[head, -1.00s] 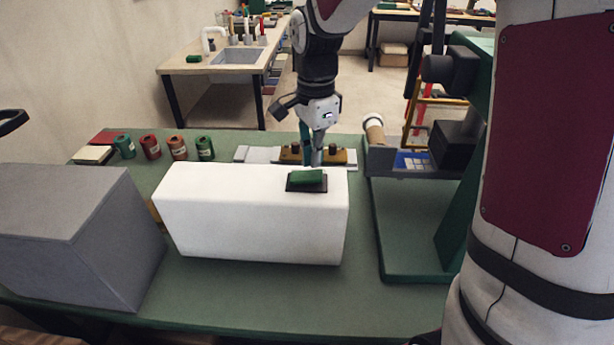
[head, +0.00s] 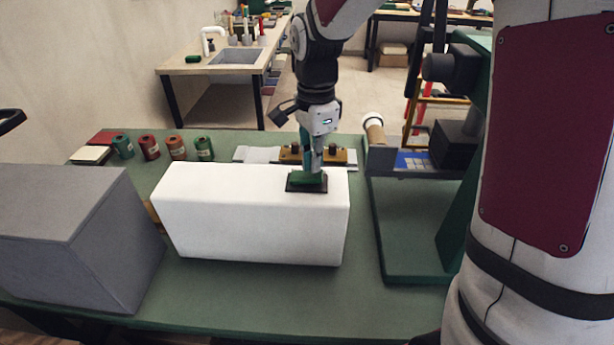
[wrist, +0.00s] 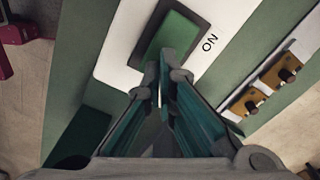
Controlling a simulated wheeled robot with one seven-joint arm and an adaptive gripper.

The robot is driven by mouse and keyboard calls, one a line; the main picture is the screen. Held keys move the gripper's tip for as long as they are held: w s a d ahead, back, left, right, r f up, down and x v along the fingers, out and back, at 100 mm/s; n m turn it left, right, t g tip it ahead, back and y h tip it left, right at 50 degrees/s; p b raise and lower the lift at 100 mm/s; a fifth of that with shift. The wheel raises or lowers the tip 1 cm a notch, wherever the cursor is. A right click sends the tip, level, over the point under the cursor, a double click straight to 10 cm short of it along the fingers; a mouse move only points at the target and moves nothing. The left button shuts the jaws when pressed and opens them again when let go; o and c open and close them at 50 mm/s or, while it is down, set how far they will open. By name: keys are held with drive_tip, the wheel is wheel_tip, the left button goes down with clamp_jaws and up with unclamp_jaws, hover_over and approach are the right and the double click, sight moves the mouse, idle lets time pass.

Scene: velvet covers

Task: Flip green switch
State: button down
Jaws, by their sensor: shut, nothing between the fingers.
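The green switch (head: 309,178) is a rocker in a dark frame on top of a white box (head: 250,225), near the box's right end. In the wrist view the green rocker (wrist: 172,38) lies just beyond the fingertips, with "ON" printed on the white surface to its right. My gripper (head: 313,170) points down over the switch, its fingers shut and empty. In the wrist view the fingertips (wrist: 165,72) are at the near edge of the rocker; I cannot tell whether they touch it. The fingers hide part of the switch in the head view.
A grey box (head: 70,235) stands left of the white box on the green table (head: 300,290). Several small cans (head: 177,148) stand at the back left. A brass fixture (head: 345,157) lies behind the white box. A green machine (head: 465,200) stands at the right.

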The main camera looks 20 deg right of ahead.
drive_tip(key=shift+f+b, duration=0.35)
drive_tip(key=shift+f, duration=0.45)
idle(0.4)
drive_tip(key=shift+r, duration=0.1)
drive_tip(key=shift+r+p, duration=1.75)
drive_tip(key=shift+r, duration=1.7)
